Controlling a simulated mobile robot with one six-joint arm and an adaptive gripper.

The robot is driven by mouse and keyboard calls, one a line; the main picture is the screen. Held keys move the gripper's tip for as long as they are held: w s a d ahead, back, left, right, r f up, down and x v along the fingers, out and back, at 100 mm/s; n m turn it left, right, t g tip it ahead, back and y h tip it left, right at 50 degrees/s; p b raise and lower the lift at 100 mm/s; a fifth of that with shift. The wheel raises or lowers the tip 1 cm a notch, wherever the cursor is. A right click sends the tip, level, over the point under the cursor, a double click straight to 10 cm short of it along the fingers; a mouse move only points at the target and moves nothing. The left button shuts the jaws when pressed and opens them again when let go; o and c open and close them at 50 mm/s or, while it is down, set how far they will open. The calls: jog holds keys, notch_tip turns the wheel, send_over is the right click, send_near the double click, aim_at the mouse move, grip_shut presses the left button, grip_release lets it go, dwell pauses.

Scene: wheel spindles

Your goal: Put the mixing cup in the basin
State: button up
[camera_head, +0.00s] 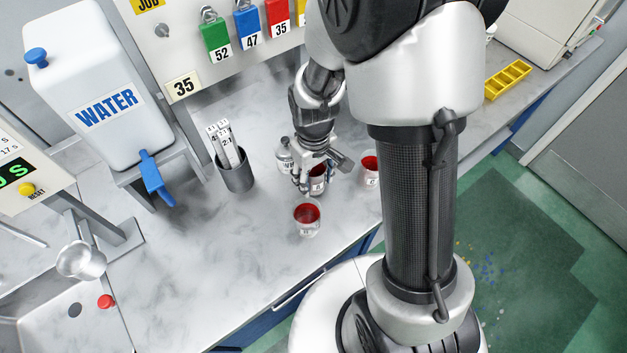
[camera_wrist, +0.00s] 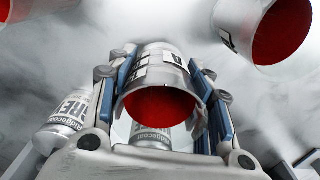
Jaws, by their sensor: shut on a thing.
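My gripper (camera_head: 314,172) is low over the counter, shut on a metal cup with a red inside (camera_head: 318,183). In the wrist view the held cup (camera_wrist: 160,104) sits between the two finger pads (camera_wrist: 158,66), with a white label on its side only partly readable. Two similar red-lined cups stand near: one in front (camera_head: 307,218), one to the right (camera_head: 370,171). From the labels I cannot tell which is the mixing cup. The basin (camera_head: 62,318) is the metal sink at lower left, well away from my gripper. Whether the held cup touches the counter is unclear.
A labelled metal can (camera_head: 284,156) stands just left of my gripper. A dark holder with white strips (camera_head: 236,172), a water tank (camera_head: 92,95) with blue tap (camera_head: 155,180) and a metal bowl-like piece (camera_head: 81,260) lie leftward.

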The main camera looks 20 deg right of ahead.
jog(key=shift+f, duration=0.7)
jog(key=shift+f, duration=0.1)
jog(key=o, duration=1)
jog(key=shift+c, duration=0.2)
